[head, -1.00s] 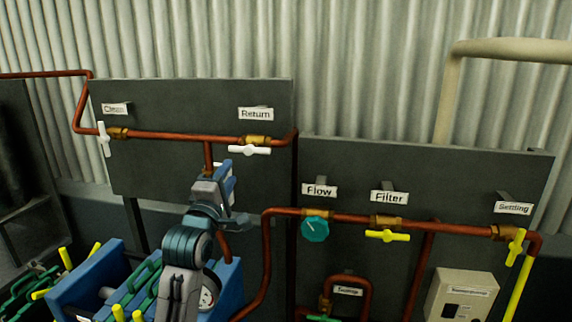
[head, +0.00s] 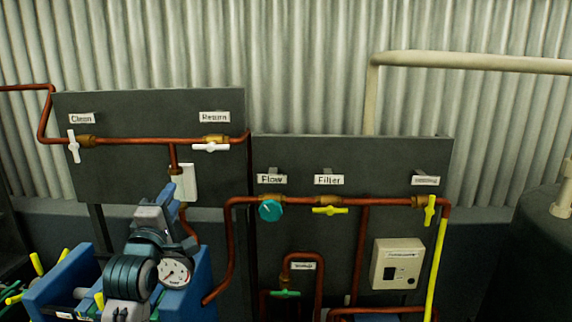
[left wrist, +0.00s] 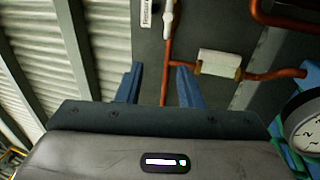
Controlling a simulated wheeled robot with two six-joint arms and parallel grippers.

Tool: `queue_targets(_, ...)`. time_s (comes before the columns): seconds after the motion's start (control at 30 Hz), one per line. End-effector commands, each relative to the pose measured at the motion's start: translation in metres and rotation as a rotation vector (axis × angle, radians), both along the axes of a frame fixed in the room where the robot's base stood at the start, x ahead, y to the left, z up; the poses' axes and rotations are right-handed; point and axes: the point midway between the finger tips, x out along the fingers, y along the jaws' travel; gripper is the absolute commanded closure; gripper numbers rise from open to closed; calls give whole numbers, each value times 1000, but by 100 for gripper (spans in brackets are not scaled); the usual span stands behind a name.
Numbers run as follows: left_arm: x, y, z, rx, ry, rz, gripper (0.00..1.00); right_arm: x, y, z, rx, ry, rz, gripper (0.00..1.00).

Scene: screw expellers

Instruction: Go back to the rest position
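My left gripper (head: 158,205) stands in front of the left panel, over the blue machine, in the head view. In the left wrist view its two blue fingers (left wrist: 158,85) are spread apart with nothing between them. Beyond them that view shows a copper pipe and a white box (left wrist: 218,65). My right gripper is in neither view.
The dark panels carry copper pipes, white handles (head: 210,147), a teal Flow knob (head: 270,209) and yellow handles (head: 330,211). A pressure gauge (head: 174,272) sits on the blue machine (head: 60,285) close beside my left arm. A control box (head: 397,263) is on the right panel.

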Motion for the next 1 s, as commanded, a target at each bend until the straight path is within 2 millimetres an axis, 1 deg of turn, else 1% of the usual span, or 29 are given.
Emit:
queue_targets(0.03,-2,0,-10,23,21,6,66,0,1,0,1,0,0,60)
queue_targets(0.17,-9,1,-36,92,82,21,66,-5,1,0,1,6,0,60)
queue_targets(0.27,-16,2,-59,156,138,30,66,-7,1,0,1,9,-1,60)
queue_targets(0.47,-40,4,-119,333,285,39,66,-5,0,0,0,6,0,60)
queue_targets(0.5,-46,4,-134,376,322,37,66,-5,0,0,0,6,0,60)
queue_targets(0.57,-59,5,-158,450,383,30,66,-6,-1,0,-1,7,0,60)
queue_targets(0.6,-70,5,-177,509,430,22,66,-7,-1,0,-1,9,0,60)
queue_targets(0.67,-91,7,-207,608,510,2,66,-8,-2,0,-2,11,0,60)
queue_targets(0.7,-108,8,-230,685,572,-21,66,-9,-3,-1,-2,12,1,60)
queue_targets(0.77,-137,9,-262,806,663,-65,66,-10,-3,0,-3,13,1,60)
queue_targets(0.8,-157,10,-282,886,722,-102,66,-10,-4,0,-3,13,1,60)
queue_targets(0.87,-189,12,-309,1003,804,-167,66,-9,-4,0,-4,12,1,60)
queue_targets(0.9,-210,13,-325,1076,854,-215,66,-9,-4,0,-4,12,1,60)
queue_targets(0.97,-240,14,-344,1171,914,-285,66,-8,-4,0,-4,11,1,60)
queue_targets(1.0,-257,15,-354,1226,949,-332,66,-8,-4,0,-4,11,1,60)
